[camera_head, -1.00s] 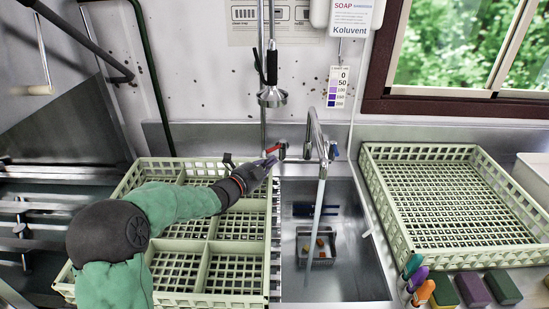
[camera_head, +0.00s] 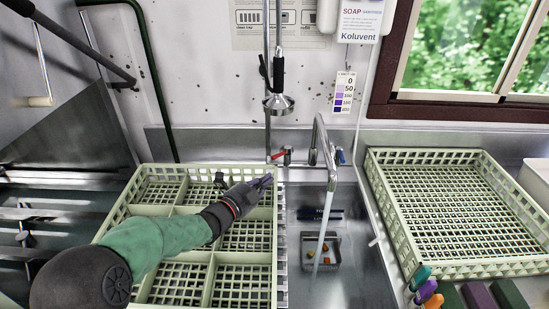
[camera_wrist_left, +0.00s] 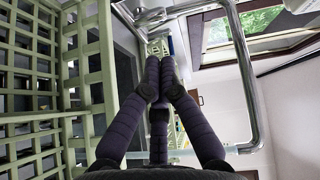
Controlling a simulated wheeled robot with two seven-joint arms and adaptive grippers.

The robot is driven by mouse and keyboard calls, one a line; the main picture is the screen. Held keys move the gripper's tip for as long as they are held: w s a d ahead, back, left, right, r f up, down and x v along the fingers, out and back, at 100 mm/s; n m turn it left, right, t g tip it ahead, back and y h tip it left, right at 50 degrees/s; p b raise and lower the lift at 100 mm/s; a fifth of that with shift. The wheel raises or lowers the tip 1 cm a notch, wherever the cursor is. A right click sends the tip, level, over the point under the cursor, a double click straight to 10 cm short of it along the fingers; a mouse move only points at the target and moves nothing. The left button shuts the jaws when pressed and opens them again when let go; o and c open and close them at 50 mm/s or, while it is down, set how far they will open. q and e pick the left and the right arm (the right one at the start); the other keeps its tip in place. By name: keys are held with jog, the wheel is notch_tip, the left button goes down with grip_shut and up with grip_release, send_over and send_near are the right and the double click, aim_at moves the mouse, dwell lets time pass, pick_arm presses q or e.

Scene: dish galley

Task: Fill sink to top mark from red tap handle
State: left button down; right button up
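The red tap handle (camera_head: 281,154) sits on the wall side of the sink, left of the curved chrome tap (camera_head: 318,135). A water stream (camera_head: 322,225) runs from the spout into the steel sink (camera_head: 356,250). The water level is hard to make out. A dark blue plate (camera_head: 320,214) shows on the sink's far wall; its markings are too small to read. My left gripper (camera_head: 267,181) is apart from the red handle, to its lower left, over the divided rack. In the left wrist view its fingers (camera_wrist_left: 160,62) meet at the tips, with nothing seen between them. My right gripper is out of view.
A divided pale green rack (camera_head: 192,256) stands left of the sink; another rack (camera_head: 377,188) stands to the right. A spray head (camera_head: 278,104) hangs above the tap. A blue handle (camera_head: 340,157) is on the tap's right. A small basket (camera_head: 334,262) sits in the sink.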

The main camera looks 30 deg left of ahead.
pick_arm(q)
jog(key=shift+w+a+f+b, duration=0.2)
jog(key=shift+w+a+b, duration=0.3)
jog(key=shift+w, duration=1.35)
jog(key=shift+w+a+f+b, duration=0.3)
jog(key=shift+w+b, duration=0.35)
jog(key=shift+w, duration=1.2)
jog(key=shift+w+a+f+b, duration=0.15)
jog(key=shift+w+a+b, duration=0.4)
jog(key=shift+w, duration=1.3)
jog(key=shift+a+r+h+p, duration=0.1)
jog(key=shift+a+h+p, duration=0.25)
jog(key=shift+p, duration=0.1)
jog(key=shift+w+a+m+h+p, duration=0.1)
jog(key=shift+a+m+h+p, duration=0.3)
jog(key=shift+m+h, duration=0.2)
jog(key=shift+f, duration=0.2)
